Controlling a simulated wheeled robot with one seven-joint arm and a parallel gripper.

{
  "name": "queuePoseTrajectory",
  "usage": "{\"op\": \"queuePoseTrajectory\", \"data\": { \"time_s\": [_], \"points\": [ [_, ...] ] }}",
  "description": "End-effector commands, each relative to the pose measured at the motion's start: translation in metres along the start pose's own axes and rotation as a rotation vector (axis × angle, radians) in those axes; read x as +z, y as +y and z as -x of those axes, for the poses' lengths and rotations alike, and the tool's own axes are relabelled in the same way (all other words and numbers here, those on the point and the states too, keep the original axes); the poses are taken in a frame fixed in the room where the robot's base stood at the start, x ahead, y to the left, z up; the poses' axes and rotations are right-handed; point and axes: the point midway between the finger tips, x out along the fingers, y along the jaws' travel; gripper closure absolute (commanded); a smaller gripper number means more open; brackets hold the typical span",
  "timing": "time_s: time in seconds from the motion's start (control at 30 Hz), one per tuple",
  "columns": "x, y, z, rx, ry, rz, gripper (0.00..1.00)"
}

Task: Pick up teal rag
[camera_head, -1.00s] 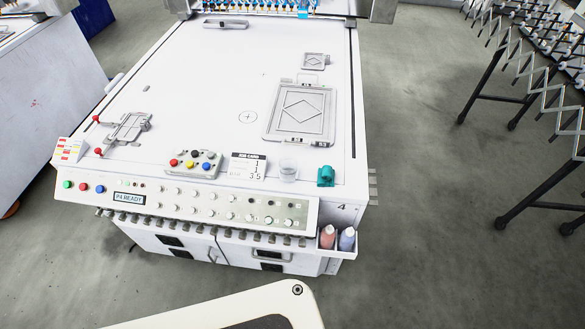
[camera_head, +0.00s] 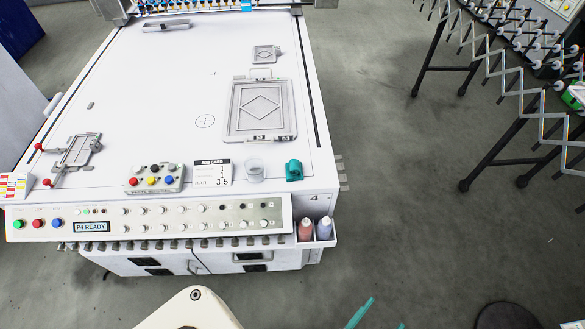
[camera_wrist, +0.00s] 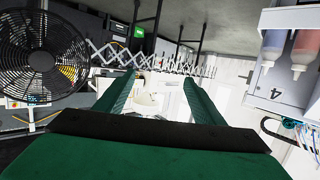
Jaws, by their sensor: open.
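The teal rag (camera_head: 293,170) is a small crumpled bundle on the front right corner of the white machine table (camera_head: 160,95), in the head view. It sits just right of a clear cup (camera_head: 254,170). My gripper (camera_wrist: 162,82) shows two green fingers spread apart with nothing between them in the wrist view. Its teal fingertips (camera_head: 385,314) also show at the bottom edge of the head view, off the table's front right, well apart from the rag. The rag is not visible in the wrist view.
A job card (camera_head: 211,173) and a button box (camera_head: 155,178) stand left of the cup. A framed plate (camera_head: 262,134) lies behind the rag. Two bottles (camera_head: 314,230) sit in a side holder below it. A lattice rack (camera_head: 530,80) stands at right; open floor lies between.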

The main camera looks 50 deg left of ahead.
Motion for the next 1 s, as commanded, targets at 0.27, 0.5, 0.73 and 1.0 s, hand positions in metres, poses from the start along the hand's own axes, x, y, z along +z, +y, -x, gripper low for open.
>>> {"op": "queuePoseTrajectory", "data": {
  "time_s": [0.27,0.5,0.73,1.0],
  "points": [
    [-0.038,0.024,-0.107,0.081,0.035,-0.067,0.38],
    [-0.089,0.031,-0.184,0.189,0.077,-0.216,0.38],
    [-0.143,0.026,-0.24,0.305,0.117,-0.434,0.38],
    [-0.193,-0.002,-0.282,0.441,0.131,-0.768,0.38]
  ]
}}
